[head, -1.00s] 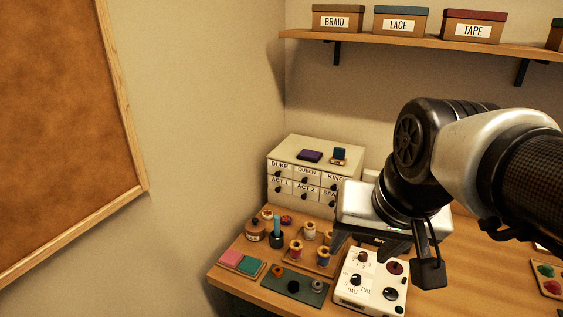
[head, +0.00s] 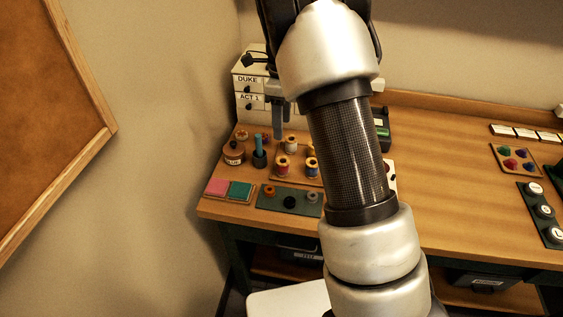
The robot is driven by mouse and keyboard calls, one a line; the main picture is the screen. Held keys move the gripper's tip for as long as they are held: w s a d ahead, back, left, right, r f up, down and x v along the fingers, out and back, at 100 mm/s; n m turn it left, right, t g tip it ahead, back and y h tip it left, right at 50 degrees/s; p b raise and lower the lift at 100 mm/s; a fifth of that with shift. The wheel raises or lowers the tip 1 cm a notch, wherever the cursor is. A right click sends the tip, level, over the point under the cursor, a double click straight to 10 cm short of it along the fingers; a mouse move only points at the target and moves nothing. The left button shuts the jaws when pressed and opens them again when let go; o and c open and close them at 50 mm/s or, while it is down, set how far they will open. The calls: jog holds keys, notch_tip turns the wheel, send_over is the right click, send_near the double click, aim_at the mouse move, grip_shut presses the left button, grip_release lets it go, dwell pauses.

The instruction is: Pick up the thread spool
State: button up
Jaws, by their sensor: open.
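Several thread spools stand upright on a small wooden tray (head: 284,180) at the left of the table. One spool with reddish thread (head: 283,166) is at the front left, one with blue and yellow thread (head: 311,167) is to its right, and a pale tan one (head: 292,144) is behind. I cannot tell which one the task means. My gripper (head: 272,112) is open and empty, above the back of the tray near the drawer cabinet. One finger points down; my arm hides most of the rest and the right side of the tray.
A drawer cabinet (head: 250,84) stands behind. A brown round pot (head: 233,152) and a dark cup with a blue item (head: 260,158) are left of the tray. Pink and green pads (head: 217,187) and a green board (head: 284,198) lie in front. The table's middle right (head: 440,180) is clear.

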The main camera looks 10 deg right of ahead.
send_over(283, 162)
notch_tip(283, 162, down, 10)
jog(key=shift+s+a+f+p, duration=0.1)
jog(key=shift+s+f+p, duration=0.15)
jog(key=shift+f, duration=0.65)
jog(key=shift+s+f+p, duration=0.1)
jog(key=shift+f+p, duration=0.15)
jog(key=shift+f, duration=0.7)
jog(key=shift+s+a+f+p, duration=0.1)
jog(key=shift+s+f+p, duration=0.15)
jog(key=shift+f, duration=0.65)
jog(key=shift+d, duration=0.1)
jog(key=c, duration=1.1)
jog(key=shift+r+b, duration=0.4)
jog(key=shift+r, duration=4.65)
